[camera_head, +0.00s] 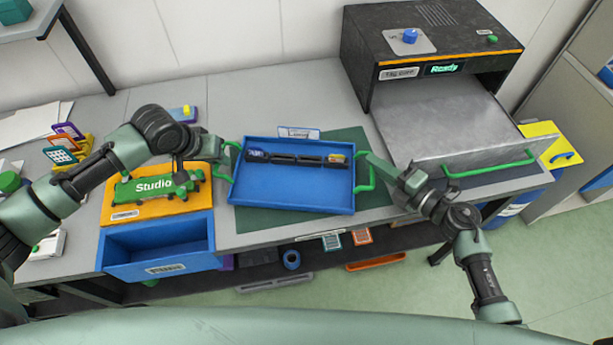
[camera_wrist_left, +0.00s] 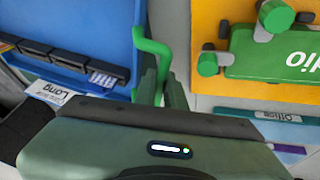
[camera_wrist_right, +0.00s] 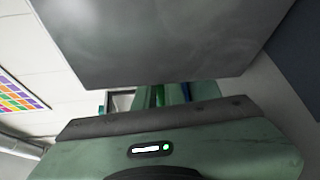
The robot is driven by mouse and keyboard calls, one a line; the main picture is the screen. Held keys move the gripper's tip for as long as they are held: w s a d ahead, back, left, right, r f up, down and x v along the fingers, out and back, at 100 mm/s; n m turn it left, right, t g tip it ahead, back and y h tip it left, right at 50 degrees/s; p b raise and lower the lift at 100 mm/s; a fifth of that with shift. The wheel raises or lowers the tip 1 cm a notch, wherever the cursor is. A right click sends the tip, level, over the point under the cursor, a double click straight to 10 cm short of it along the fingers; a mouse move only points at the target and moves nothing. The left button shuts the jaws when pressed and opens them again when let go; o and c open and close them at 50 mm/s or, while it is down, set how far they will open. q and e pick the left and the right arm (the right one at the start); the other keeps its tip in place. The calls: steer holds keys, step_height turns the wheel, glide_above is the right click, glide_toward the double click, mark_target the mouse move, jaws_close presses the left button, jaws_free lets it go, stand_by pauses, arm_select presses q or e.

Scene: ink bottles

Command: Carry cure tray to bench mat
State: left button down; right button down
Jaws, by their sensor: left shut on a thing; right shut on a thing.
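The cure tray (camera_head: 290,193) is blue with a green handle at each end and a row of dark holders along its back part. It is at or just above the dark green bench mat (camera_head: 262,222); I cannot tell whether it touches. My left gripper (camera_head: 222,172) is shut on the tray's left handle, and the handle (camera_wrist_left: 152,50) shows at the fingers in the left wrist view. My right gripper (camera_head: 378,172) is shut on the right handle. In the right wrist view the right fingers (camera_wrist_right: 172,95) are partly hidden behind a grey plate.
A dark machine (camera_head: 430,45) reading "Ready" stands at the back right, with its grey plate (camera_head: 460,125) extended and a green handle (camera_head: 490,168). An orange "Studio" stand (camera_head: 125,213) and a blue bin (camera_head: 160,245) are left of the tray.

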arm_select(q)
steer(key=c, duration=1.9)
jaws_free()
steer(key=shift+f, duration=0.4)
arm_select(e)
steer(key=c, duration=1.9)
jaws_free()
steer(key=shift+f, duration=0.35)
arm_select(q)
steer(key=o, duration=0.4)
steer(key=shift+r, duration=0.15)
arm_select(e)
steer(key=o, duration=0.4)
steer(key=shift+r, duration=0.15)
arm_select(q)
steer(key=shift+r, duration=0.1)
arm_select(e)
steer(key=shift+s, duration=0.1)
steer(key=shift+s+d, duration=0.15)
steer(key=shift+d, duration=0.05)
steer(key=v, duration=1.1)
steer(key=shift+s+d+r, duration=0.1)
steer(key=shift+s+d, duration=0.05)
steer(key=shift+s, duration=0.05)
arm_select(q)
steer(key=v, duration=1.2)
